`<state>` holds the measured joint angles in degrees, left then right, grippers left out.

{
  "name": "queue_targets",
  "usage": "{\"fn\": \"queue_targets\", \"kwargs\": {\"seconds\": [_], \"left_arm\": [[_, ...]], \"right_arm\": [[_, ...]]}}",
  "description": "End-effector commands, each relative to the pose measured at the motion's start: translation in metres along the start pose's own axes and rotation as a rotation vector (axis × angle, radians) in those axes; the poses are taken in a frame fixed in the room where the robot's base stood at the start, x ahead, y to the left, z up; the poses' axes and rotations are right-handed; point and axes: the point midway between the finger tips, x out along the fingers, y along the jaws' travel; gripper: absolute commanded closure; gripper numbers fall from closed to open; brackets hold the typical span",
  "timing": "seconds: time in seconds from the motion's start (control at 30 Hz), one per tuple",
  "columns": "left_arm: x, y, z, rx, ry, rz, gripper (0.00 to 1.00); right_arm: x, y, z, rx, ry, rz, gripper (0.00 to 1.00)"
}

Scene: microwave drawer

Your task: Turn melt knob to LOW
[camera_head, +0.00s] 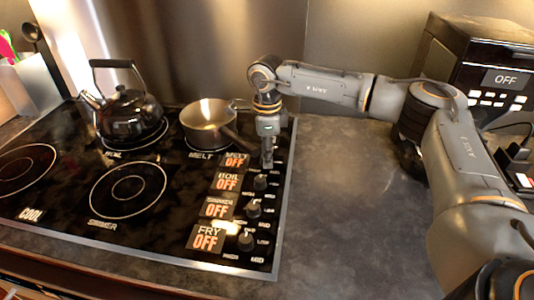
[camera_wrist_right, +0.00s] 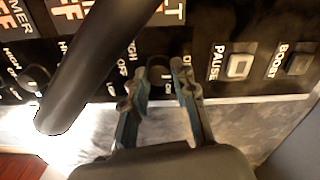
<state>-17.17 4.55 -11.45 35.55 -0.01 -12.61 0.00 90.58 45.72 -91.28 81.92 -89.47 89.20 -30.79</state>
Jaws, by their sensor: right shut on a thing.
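The melt knob (camera_wrist_right: 160,73) is a small dark knob between the two fingers of my right gripper (camera_wrist_right: 158,80) in the right wrist view. In the head view my right gripper (camera_head: 267,157) points down onto the knob at the back of the control column and hides it. It is shut on the knob. The melt display (camera_head: 236,160) beside it reads OFF. My left gripper is not in view.
A metal saucepan (camera_head: 210,123) stands on the melt burner, its dark handle (camera_wrist_right: 95,65) passing close to the gripper. A black kettle (camera_head: 122,112) stands behind left. Other knobs (camera_head: 253,209) sit nearer the front. The grey counter (camera_head: 340,200) is clear.

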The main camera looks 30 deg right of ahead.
Motion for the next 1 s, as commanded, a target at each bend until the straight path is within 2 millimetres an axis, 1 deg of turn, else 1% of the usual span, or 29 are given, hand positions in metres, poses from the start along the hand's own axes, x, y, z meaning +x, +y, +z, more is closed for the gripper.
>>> {"fn": "queue_targets", "kwargs": {"seconds": [0.17, 0.37, 1.0], "left_arm": [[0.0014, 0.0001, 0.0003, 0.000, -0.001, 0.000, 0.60], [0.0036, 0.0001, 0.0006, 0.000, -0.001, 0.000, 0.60], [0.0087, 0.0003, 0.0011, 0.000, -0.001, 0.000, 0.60]], "right_arm": [[0.0004, 0.0000, 0.0002, 0.065, -0.001, -0.001, 1.00], [0.0008, 0.0007, 0.0002, 0.209, -0.001, 0.000, 1.00], [0.0002, 0.0024, 0.0010, 0.810, 0.000, -0.001, 1.00]]}}
